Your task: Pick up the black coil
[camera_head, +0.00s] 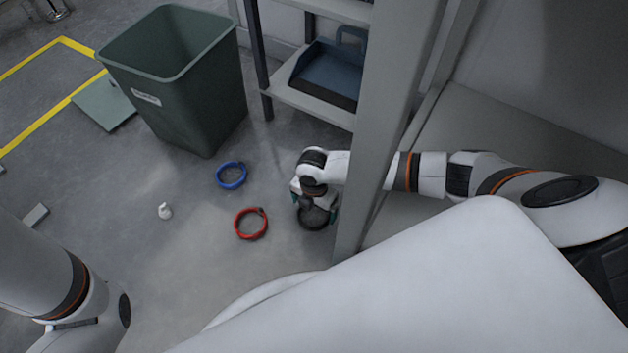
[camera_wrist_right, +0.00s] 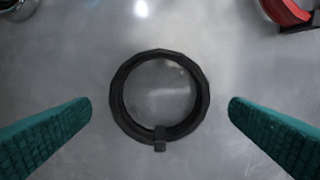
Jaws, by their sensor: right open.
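The black coil (camera_wrist_right: 118,94) lies flat on the grey floor, a ring with a small clip on its near side in the right wrist view. In the head view the coil (camera_head: 313,226) shows partly beneath my right gripper (camera_head: 315,209), which hides some of it. In the right wrist view my right gripper (camera_wrist_right: 160,112) is open, with one green fingertip on each side of the coil. Both fingertips look apart from the ring, and nothing is held. My left arm shows at the lower left of the head view, but its gripper is out of the picture.
A red coil (camera_head: 238,230) and a blue coil (camera_head: 231,186) lie on the floor to the left. A green bin (camera_head: 185,100) stands behind. A shelf post (camera_head: 385,120) rises close to my right forearm.

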